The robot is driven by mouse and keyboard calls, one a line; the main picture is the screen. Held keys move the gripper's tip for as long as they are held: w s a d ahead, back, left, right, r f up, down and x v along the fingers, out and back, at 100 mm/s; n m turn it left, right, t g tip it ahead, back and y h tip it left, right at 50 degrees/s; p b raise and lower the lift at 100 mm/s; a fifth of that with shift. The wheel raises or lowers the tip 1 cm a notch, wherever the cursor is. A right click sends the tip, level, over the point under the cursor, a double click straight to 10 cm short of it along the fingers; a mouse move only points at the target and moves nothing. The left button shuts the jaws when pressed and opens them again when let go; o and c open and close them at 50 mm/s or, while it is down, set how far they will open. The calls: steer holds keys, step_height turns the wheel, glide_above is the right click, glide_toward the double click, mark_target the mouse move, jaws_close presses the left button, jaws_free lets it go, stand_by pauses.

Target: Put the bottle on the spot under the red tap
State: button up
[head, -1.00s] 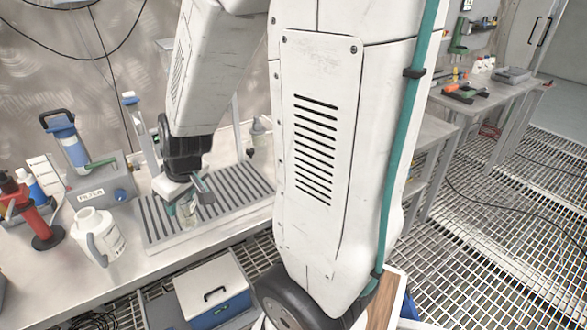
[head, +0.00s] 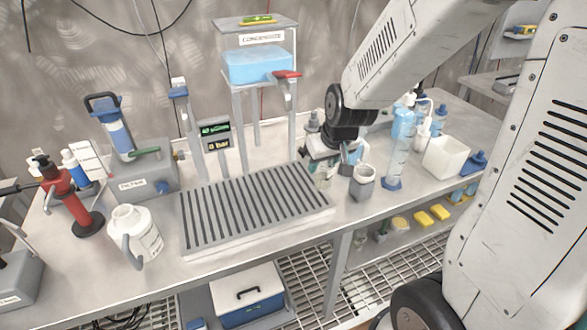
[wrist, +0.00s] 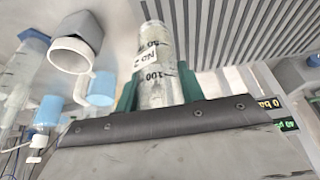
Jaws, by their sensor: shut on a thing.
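My gripper (head: 327,158) is shut on a clear bottle with a white label. The bottle (head: 325,181) hangs upright below the jaws at the right end of the slatted grey drip tray (head: 215,247). In the wrist view the bottle (wrist: 156,62) stands between the green fingers of my gripper (wrist: 158,92). No mark for the spot is clear on the slats. Whether the bottle's base touches anything cannot be told.
A grey cup (head: 363,185) stands close to the right of the bottle. A tall clear cylinder (head: 397,165) and a white bin (head: 446,158) are further right. A second post has a blue tap (head: 178,84). A white jug (head: 136,234) stands left of the tray, whose slats are bare.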

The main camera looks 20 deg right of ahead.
steer(key=shift+w+a+f, duration=0.75)
steer(key=shift+w+a, duration=0.3)
steer(key=shift+w, duration=0.15)
steer(key=shift+w+a+f, duration=0.7)
steer(key=shift+w+a, duration=0.4)
steer(key=shift+w, duration=0.15)
steer(key=shift+w+a+f, duration=0.75)
steer(key=shift+w+a, duration=0.3)
steer(key=shift+w, duration=0.15)
steer(key=shift+f, duration=0.1)
steer(key=o, duration=1)
